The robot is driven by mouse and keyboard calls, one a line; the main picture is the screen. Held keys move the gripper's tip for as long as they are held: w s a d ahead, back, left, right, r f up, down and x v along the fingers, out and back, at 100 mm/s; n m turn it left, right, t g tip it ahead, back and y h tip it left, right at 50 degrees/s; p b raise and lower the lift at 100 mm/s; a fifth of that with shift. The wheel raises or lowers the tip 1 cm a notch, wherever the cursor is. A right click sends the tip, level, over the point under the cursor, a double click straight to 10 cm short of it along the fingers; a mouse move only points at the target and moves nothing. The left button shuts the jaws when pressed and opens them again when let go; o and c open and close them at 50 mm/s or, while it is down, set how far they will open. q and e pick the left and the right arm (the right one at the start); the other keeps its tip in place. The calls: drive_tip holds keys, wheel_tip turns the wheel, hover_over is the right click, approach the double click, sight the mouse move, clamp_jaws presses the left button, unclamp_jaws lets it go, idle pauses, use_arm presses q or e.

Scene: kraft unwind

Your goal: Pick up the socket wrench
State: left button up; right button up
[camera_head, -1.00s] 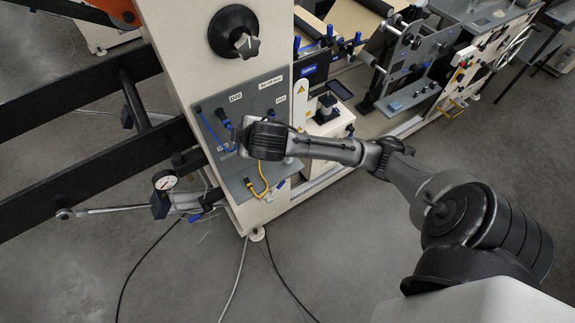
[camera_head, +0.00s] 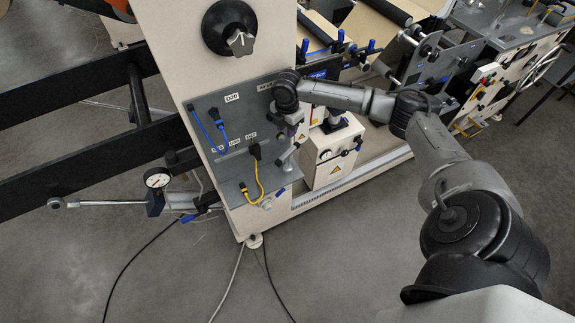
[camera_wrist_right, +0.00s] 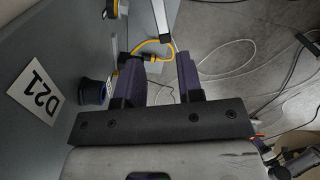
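My right gripper (camera_head: 296,134) points down close in front of the grey labelled panel (camera_head: 215,115), right of its middle. In the right wrist view its two dark purple fingers (camera_wrist_right: 160,58) stand apart with nothing gripped between them. A silver bar (camera_wrist_right: 162,18) shows beyond the fingertips in that view. A small silver piece (camera_head: 287,158) shows just below the gripper in the head view. It may be the socket wrench, but I cannot tell for sure. My left gripper is not in view.
A yellow cable (camera_head: 258,187) and a blue cable (camera_head: 218,128) are plugged into the panel. A white box (camera_head: 333,151) stands to the right. Open floor (camera_head: 330,250) lies in front.

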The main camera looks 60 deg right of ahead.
hover_over(288, 153)
wheel_tip(288, 153, down, 8)
drive_tip(key=shift+a+f, duration=0.1)
drive_tip(key=shift+f, duration=2.75)
drive_tip(key=shift+f, duration=0.25)
clamp_jaws()
